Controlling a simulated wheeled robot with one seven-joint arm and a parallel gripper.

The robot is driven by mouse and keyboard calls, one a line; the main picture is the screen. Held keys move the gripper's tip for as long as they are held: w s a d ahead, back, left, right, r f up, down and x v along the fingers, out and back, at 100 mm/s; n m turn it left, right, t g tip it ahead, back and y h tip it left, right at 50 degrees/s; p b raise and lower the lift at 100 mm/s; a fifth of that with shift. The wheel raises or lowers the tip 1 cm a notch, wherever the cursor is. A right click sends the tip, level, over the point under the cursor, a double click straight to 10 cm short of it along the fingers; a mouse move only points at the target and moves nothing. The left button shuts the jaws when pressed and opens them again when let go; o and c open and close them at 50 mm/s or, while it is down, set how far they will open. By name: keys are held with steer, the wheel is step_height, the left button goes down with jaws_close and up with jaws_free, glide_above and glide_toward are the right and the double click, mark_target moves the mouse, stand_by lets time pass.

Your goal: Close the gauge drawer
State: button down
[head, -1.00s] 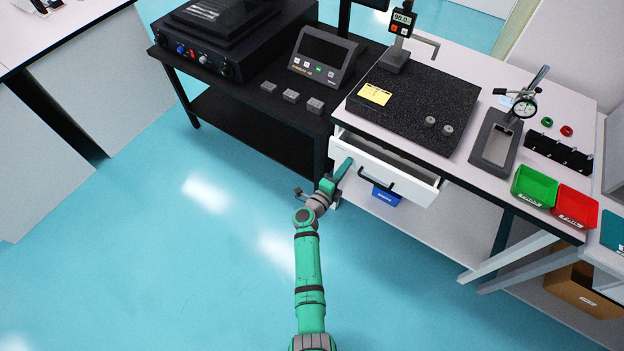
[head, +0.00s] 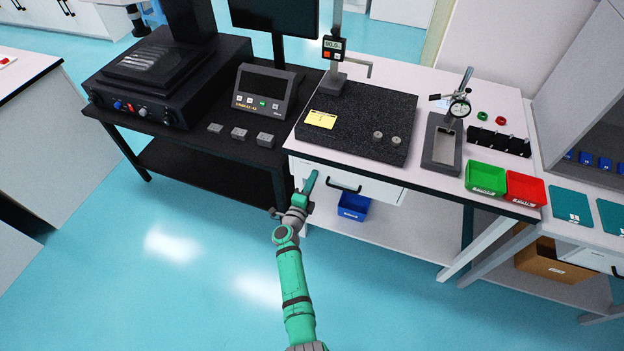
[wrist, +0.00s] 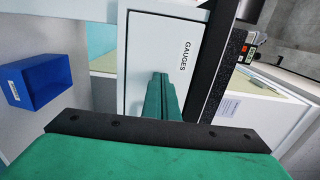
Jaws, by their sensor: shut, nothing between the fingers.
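The gauge drawer (head: 377,190) is a white front with a black bar handle (head: 345,187), under the bench top that carries the black granite plate. In the head view its front sits about flush under the bench edge, with no open interior showing. In the wrist view the white front (wrist: 150,45) carries the label "GAUGES". My gripper (head: 311,178) is shut and empty, with its green fingers at the left part of the drawer front. The fingers also show in the wrist view (wrist: 160,84), pointing at the front; I cannot tell whether they touch it.
A blue bin (head: 353,207) stands on the shelf below the drawer. The granite plate (head: 360,115), a dial gauge stand (head: 441,145) and green (head: 486,178) and red (head: 525,188) bins stand on the bench. A black table (head: 205,160) is at left. The floor in front is clear.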

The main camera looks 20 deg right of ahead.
steer(key=shift+w+d+r, duration=0.1)
steer(key=shift+d+r, duration=0.1)
steer(key=shift+d, duration=0.2)
steer(key=v, duration=1.4)
steer(key=shift+a+f, duration=0.15)
steer(key=shift+a, duration=0.35)
steer(key=s+a+r+n+y, duration=0.3)
steer(key=s+r+n, duration=0.2)
steer(key=s, duration=0.9)
steer(key=s+a+r+n+y, duration=0.4)
steer(key=s+r+n, duration=0.1)
steer(key=s+n, duration=0.7)
steer(key=s+a+r+n+y, duration=0.3)
steer(key=s+r+n, duration=0.3)
steer(key=s, duration=1.1)
steer(key=shift+a+n+t+y, duration=0.35)
steer(key=shift+a+n, duration=0.35)
steer(key=shift+n, duration=0.5)
